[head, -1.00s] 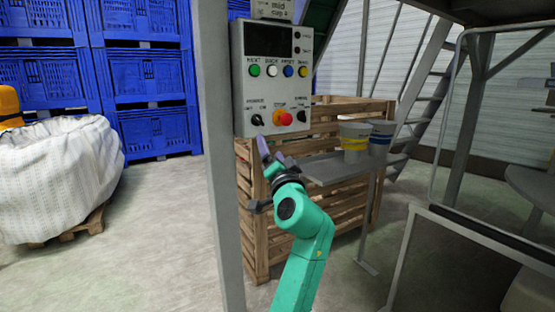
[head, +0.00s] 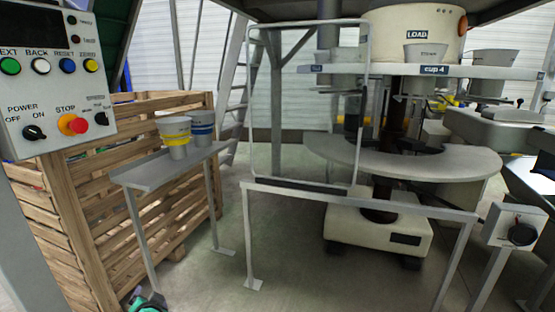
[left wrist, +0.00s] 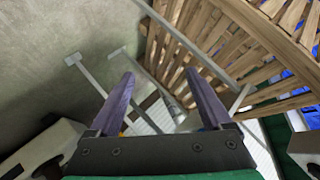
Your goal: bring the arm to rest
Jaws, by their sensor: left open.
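My left gripper (left wrist: 159,74) shows in the left wrist view with its two purple-grey fingers spread apart and nothing between them. Behind the fingers are a wooden crate, thin grey metal legs and grey floor. In the head view only a small teal piece of my left arm (head: 148,302) shows at the bottom edge, in front of the side table's legs; its gripper is not visible there. My right gripper is in neither view.
A control panel (head: 55,85) with buttons and knobs stands at left. A slatted crate (head: 80,190) is behind a grey side table (head: 160,172) holding two cups (head: 174,136). A grey rail (head: 360,202) fronts the cup machine (head: 375,235). Some floor (head: 290,255) is clear.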

